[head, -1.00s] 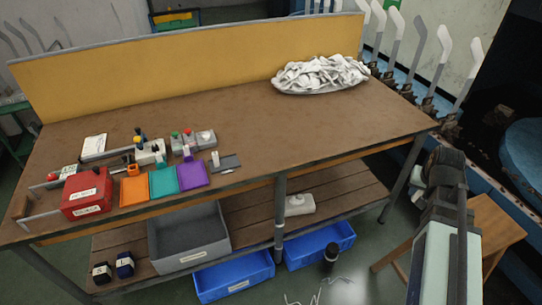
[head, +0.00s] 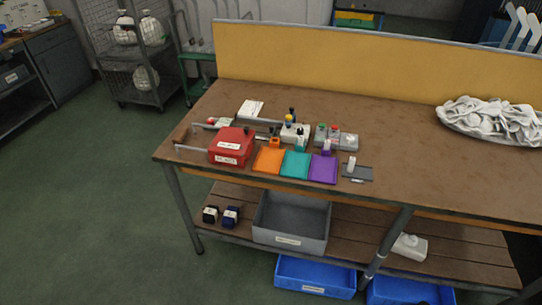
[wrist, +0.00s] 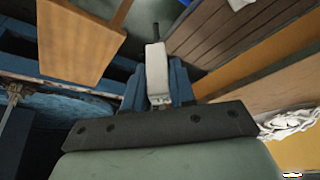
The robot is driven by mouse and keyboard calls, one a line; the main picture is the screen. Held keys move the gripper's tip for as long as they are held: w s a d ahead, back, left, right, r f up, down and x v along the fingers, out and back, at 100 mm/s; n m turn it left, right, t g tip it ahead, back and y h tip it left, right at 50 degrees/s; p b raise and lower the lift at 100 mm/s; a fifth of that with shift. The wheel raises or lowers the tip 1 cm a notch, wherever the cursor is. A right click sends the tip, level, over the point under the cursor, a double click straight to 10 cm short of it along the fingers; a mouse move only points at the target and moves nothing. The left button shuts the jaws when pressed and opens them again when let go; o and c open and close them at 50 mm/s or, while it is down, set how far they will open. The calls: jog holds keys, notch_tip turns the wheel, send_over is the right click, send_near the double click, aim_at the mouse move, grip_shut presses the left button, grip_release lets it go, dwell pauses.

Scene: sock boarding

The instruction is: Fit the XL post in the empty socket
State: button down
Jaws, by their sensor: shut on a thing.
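In the wrist view my gripper (wrist: 157,98) is shut on a pale grey, block-like piece (wrist: 157,70) with a thin dark rod at its far end. Blue fingers flank the piece. I see no size mark on it, so I cannot tell if it is the XL post. I cannot make out an empty socket. My gripper is outside the head view.
Orange (head: 268,161), teal (head: 295,165) and purple (head: 323,170) trays lie along the table's front edge, beside a red box (head: 231,147). A white pile of cloth (head: 490,122) lies at right. The table's middle is clear. A wooden stool (wrist: 80,40) shows in the wrist view.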

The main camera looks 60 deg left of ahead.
dwell(0.3)
jog(key=w+a+r+n+y, duration=0.1)
jog(key=w+a+n, duration=0.15)
jog(key=a, duration=1.75)
jog(key=w+a+r+n+g+y, duration=0.1)
jog(key=a+n, duration=0.2)
jog(key=a, duration=1.6)
jog(key=w+a+r+n+y, duration=0.1)
jog(key=w+a+r+n, duration=0.15)
jog(key=a, duration=1.75)
send_over(382, 138)
jog(key=d, duration=0.1)
jog(key=shift+n, duration=0.5)
jog(key=shift+s+f, duration=0.15)
jog(key=shift+f, duration=1.35)
jog(key=shift+s+f, duration=0.2)
jog(key=shift+f, duration=1.25)
jog(key=shift+s+f, duration=0.15)
jog(key=shift+f, duration=1.35)
jog(key=shift+f, duration=0.1)
jog(key=c, duration=0.9)
grip_release()
jog(key=shift+c, duration=0.2)
